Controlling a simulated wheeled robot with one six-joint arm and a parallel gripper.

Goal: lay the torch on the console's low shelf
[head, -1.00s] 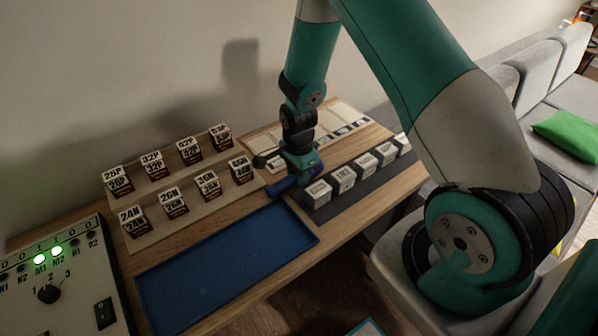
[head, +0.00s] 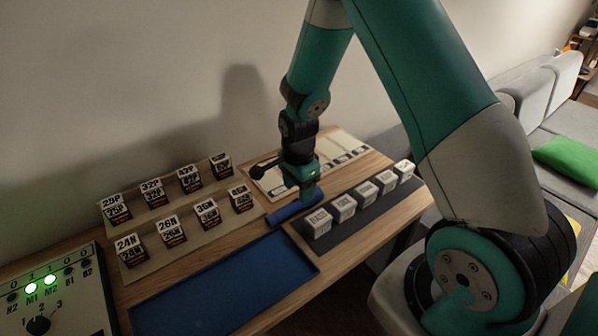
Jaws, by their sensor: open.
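A blue cylinder, which I take for the torch (head: 286,213), lies on the wooden surface (head: 250,231) just behind the blue tray and the dark strip of blocks. My gripper (head: 308,194) points down over the torch's right half, with its jaws open. The fingertips are small and dark here, and I cannot tell whether they touch the torch. Which part counts as the console's low shelf is not clear from this view.
A blue tray (head: 222,284) lies in front. Labelled blocks stand on tan stepped boards (head: 190,217) at left, and white blocks on a dark strip (head: 350,225) at right. A control panel (head: 75,318) with green lights is front left. A wall rises behind.

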